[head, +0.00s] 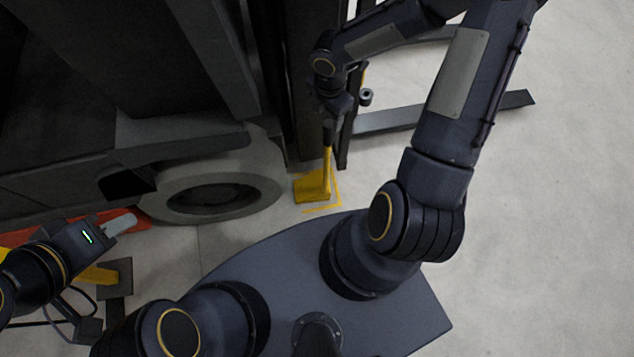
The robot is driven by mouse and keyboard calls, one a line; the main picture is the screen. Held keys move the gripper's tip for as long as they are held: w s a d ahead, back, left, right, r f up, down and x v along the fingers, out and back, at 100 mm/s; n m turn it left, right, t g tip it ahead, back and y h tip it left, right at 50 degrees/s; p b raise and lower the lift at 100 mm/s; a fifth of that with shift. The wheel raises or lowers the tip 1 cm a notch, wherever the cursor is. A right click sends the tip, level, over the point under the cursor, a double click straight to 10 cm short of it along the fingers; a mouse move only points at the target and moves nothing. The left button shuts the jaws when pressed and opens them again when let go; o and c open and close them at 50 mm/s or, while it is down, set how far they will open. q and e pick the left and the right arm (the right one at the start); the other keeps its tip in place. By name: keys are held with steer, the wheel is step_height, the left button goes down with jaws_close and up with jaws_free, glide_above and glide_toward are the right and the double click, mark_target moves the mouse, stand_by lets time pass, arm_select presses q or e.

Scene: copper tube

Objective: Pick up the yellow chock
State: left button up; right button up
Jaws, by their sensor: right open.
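The yellow chock (312,189) sits on the floor just right of a wheel, with a thin yellow handle rising from it. My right gripper (329,132) is open and points down at the top of the handle. Its fingertips are small and dark, so I cannot tell whether they touch the handle or stand around it. My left gripper (120,223) is at the lower left, far from the chock. Its pale fingers overlap in the view, so its opening does not show.
The grey wheel (225,180) and dark vehicle body fill the upper left. A dark upright mast (308,80) stands close behind the chock, with a fork (450,118) reaching right. Yellow floor marking (338,190) borders the chock. Open floor lies to the right.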

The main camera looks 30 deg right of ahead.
mark_target(327, 128)
step_height(327, 128, down, 7)
steer(key=shift+w+d+f+b, duration=0.1)
steer(key=shift+d+f+b, duration=0.05)
steer(key=shift+b, duration=0.8)
jaws_close()
stand_by(0.7)
steer(key=shift+w, duration=0.1)
